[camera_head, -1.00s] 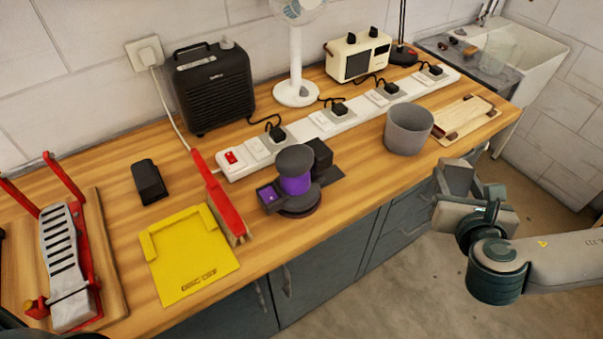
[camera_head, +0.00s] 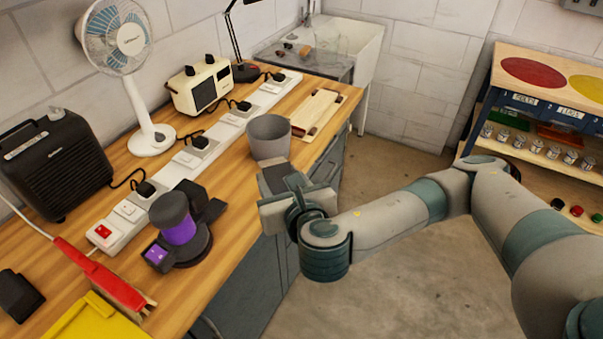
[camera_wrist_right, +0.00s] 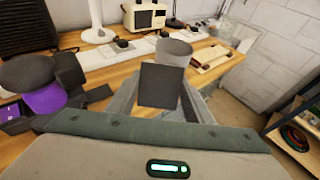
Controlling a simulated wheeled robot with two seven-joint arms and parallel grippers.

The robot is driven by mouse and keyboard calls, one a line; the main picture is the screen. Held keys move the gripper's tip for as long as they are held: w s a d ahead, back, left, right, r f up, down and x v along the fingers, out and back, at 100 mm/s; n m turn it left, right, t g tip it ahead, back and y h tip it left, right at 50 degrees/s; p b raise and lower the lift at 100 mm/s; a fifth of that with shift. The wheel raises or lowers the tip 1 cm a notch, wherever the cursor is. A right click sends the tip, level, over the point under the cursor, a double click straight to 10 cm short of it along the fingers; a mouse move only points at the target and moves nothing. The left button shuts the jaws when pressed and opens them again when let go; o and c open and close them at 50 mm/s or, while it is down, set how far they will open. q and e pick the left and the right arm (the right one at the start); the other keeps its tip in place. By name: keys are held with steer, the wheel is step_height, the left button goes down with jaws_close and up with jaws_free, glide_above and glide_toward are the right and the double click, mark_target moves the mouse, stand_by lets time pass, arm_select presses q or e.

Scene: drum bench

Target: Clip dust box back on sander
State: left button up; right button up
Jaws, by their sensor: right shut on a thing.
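The sander (camera_head: 178,225), with a dark grey top, purple body and round dark base, stands upright on the bench's front part. A black block-like part (camera_head: 205,203) is beside its right side; I cannot tell whether they touch. My right gripper (camera_head: 284,184) is in front of the bench edge, right of the sander and below the grey bin. It is shut on a dark grey box-like piece, apparently the dust box (camera_wrist_right: 160,86). Its flat face shows in the right wrist view, where the sander (camera_wrist_right: 40,90) is at the left. My left gripper is out of view.
A grey bin (camera_head: 269,138) stands near the front edge, close behind my right gripper. A long white power strip (camera_head: 180,170) with plugs runs behind the sander. A red-handled brush (camera_head: 100,275) and a yellow plate (camera_head: 90,318) lie left. Open floor is right.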

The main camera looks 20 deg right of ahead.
steer(key=shift+s+a+f+m+h, duration=0.1)
steer(key=shift+a+m+h, duration=0.1)
steer(key=shift+a, duration=0.7)
steer(key=shift+s+a+f+m+h, duration=0.1)
steer(key=shift+a+h, duration=0.1)
steer(key=shift+a, duration=0.65)
steer(key=shift+w+d+r, duration=0.1)
steer(key=shift+d, duration=0.05)
